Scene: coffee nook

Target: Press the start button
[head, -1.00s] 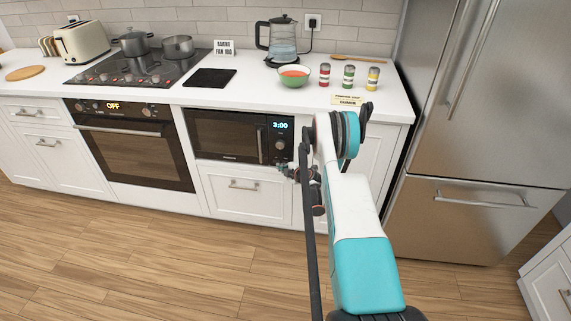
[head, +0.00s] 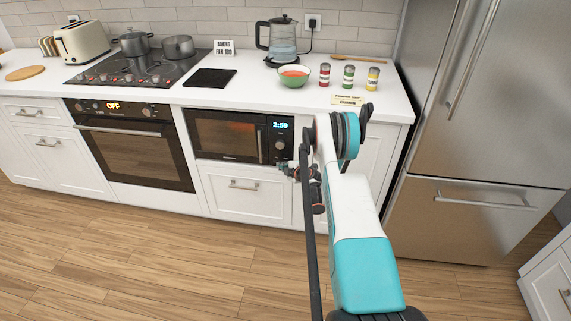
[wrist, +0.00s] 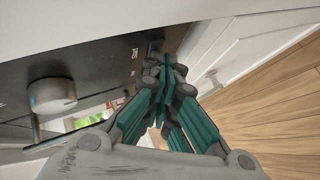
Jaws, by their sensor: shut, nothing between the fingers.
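The black microwave (head: 225,136) is built in below the counter. Its display (head: 281,126) reads 2:59 and its window glows orange. In the wrist view its control panel (wrist: 95,62) shows a round knob (wrist: 52,95) and the word "Start" near the panel's end. The start button (wrist: 155,46) is partly visible beside that word, close to my fingertips. My gripper (wrist: 166,68) is shut and empty, its tips at the panel; I cannot tell whether they touch the button. In the head view my gripper (head: 287,169) is small at the microwave's lower right corner.
The white counter (head: 150,100) runs above, with a bowl (head: 294,75), a kettle (head: 281,40) and several jars. An oven (head: 134,145) reading OFF stands left and a steel fridge (head: 480,130) right. The wooden floor in front is clear.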

